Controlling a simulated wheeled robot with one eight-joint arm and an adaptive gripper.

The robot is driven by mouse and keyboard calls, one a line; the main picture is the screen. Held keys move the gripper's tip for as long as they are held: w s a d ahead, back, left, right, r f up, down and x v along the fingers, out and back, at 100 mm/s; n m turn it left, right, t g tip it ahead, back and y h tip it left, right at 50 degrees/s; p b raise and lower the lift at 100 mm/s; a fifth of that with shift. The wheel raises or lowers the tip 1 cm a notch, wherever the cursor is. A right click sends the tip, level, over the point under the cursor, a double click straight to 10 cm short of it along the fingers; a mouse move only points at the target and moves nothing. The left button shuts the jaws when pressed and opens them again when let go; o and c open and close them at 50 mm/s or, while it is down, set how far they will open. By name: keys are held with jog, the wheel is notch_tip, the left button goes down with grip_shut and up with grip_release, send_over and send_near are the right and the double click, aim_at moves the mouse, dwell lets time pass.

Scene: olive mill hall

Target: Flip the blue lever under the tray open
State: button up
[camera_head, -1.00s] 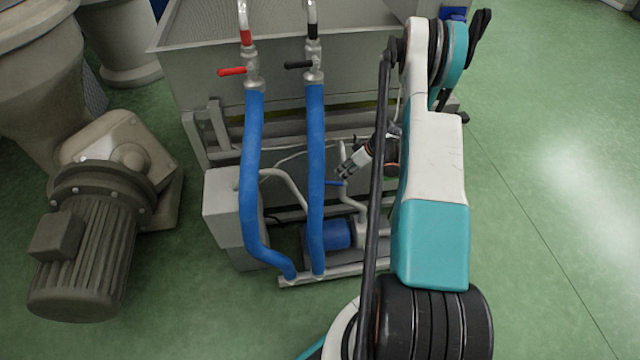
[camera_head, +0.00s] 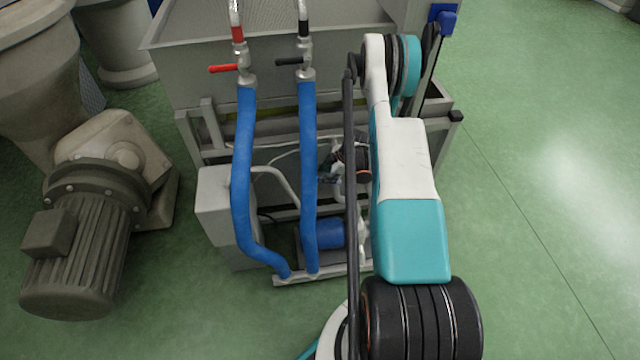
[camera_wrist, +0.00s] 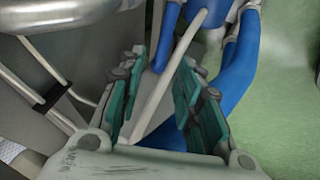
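The large grey metal tray (camera_head: 190,75) stands at the top of the head view, with pipes and a frame below it. My gripper (camera_head: 328,168) is under the tray, just right of the right blue hose and partly hidden by my arm. In the wrist view my gripper (camera_wrist: 158,75) is open, its two teal-padded fingers apart. A pale pipe (camera_wrist: 168,85) runs diagonally through the space between them. I cannot make out the blue lever for certain in either current view; it is hidden or too small near the gripper.
Two blue hoses (camera_head: 241,180) hang from valves with a red handle (camera_head: 222,69) and a black handle (camera_head: 288,61). A blue pump (camera_head: 328,233) sits low in the frame. A grey motor (camera_head: 80,255) stands left. Green floor on the right is clear.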

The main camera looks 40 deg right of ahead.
jog(key=b+x, duration=0.1)
jog(key=x, duration=0.5)
jog(key=shift+f+b, duration=0.15)
jog(key=shift+b, duration=0.25)
grip_shut()
